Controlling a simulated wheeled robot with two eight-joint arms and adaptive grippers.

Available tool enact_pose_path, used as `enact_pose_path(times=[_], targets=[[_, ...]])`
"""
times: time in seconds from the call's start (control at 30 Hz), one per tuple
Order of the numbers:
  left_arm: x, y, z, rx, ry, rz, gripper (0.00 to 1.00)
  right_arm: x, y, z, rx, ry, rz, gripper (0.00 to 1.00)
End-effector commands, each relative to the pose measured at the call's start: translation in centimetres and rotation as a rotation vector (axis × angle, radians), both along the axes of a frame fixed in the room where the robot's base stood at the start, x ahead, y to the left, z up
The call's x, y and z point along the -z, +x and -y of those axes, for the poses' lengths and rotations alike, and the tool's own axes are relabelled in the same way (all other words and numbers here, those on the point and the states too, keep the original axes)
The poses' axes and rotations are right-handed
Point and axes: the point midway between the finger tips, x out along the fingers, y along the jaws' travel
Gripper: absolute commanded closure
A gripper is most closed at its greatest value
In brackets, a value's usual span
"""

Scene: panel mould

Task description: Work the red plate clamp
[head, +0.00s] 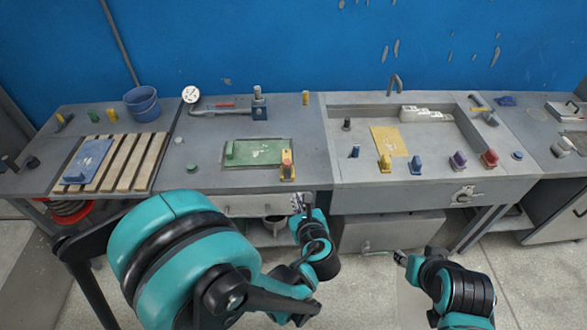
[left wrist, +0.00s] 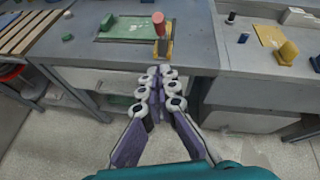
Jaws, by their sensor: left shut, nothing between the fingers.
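A yellow clamp with a red knob (head: 287,165) stands upright at the right front corner of the green plate (head: 262,154). It also shows in the left wrist view (left wrist: 160,36), just beyond my fingertips. A separate red block-like piece (head: 489,158) stands at the right end of a row on the right-hand bench. My left gripper (head: 298,203) is shut and empty in front of the bench edge, below and apart from the red-knobbed clamp; its fingers (left wrist: 156,78) meet in the left wrist view. My right gripper (head: 400,257) is low in front of the right bench, its fingers too small to judge.
Yellow, blue and purple pieces (head: 415,165) stand along the right bench's front. A gauge on a pipe (head: 191,95) and a vice-like block (head: 259,106) stand behind the green plate. A slatted rack (head: 130,160) with a blue plate (head: 88,161) is at left.

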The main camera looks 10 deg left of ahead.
Motion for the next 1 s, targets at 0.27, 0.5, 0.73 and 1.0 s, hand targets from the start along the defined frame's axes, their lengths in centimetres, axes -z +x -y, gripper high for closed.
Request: enact_pose_path(times=[0.27, 0.5, 0.73, 1.0], targets=[[0.2, 1.3, 0.1, 0.053, 0.114, -0.007, 1.00, 0.0, 0.0, 0.0, 0.000, 0.000, 0.000, 0.60], [2.2, 5.2, -1.8, 0.049, 0.110, -0.007, 1.00, 1.1, 0.0, 0.0, 0.000, 0.000, 0.000, 0.60], [3.5, 9.1, -3.6, 0.050, 0.110, -0.006, 1.00, 1.7, 0.0, 0.0, 0.000, 0.000, 0.000, 0.60], [2.2, 11.5, -4.8, 0.053, 0.110, -0.007, 1.00, 1.6, 0.0, 0.0, 0.000, 0.000, 0.000, 0.60]])
